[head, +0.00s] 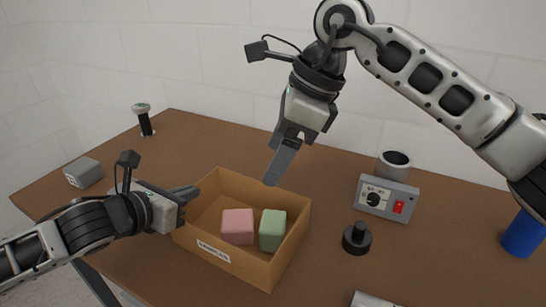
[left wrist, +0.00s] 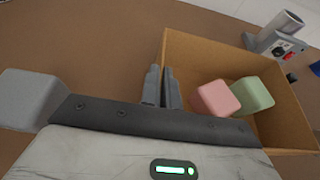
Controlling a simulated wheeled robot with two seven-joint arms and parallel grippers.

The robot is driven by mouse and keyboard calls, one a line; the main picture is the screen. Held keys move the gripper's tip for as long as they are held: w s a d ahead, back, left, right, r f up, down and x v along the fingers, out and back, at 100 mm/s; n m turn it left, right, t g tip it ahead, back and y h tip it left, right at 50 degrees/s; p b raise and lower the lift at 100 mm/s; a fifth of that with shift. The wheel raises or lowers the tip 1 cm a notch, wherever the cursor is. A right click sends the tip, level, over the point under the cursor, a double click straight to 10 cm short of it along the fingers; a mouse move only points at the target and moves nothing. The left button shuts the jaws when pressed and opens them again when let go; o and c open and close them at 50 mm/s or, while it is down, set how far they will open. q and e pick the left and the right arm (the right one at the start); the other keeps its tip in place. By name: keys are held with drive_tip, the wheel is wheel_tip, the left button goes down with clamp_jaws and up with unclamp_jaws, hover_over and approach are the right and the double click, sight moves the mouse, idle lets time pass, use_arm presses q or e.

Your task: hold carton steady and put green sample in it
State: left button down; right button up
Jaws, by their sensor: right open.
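The open cardboard carton (head: 279,272) stands on the table, with a label on its front wall. The green sample (head: 271,230) lies inside it on the right, beside the pink sample (head: 237,226). Both also show in the left wrist view, the green one (left wrist: 254,95) behind the pink one (left wrist: 215,98). My left gripper (head: 186,193) is at the carton's left wall; in the left wrist view its fingers (left wrist: 162,88) are close together on either side of that wall. My right gripper (head: 279,163) is open and empty, pointing down above the carton's back wall.
A grey block (head: 84,172) and a black-and-silver post (head: 145,120) stand on the left. Right of the carton are a black knob-like weight (head: 356,238), a control box (head: 387,198) with a red switch, a grey cylinder (head: 393,164) and a blue cylinder (head: 522,234).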

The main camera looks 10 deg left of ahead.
use_arm(q)
drive_tip(key=c, duration=1.6)
unclamp_jaws()
drive_tip(key=shift+o, duration=0.2)
drive_tip(key=shift+s, duration=0.1)
drive_tip(key=v, duration=0.7)
drive_tip(key=shift+s, duration=0.15)
drive_tip(key=shift+a, duration=0.1)
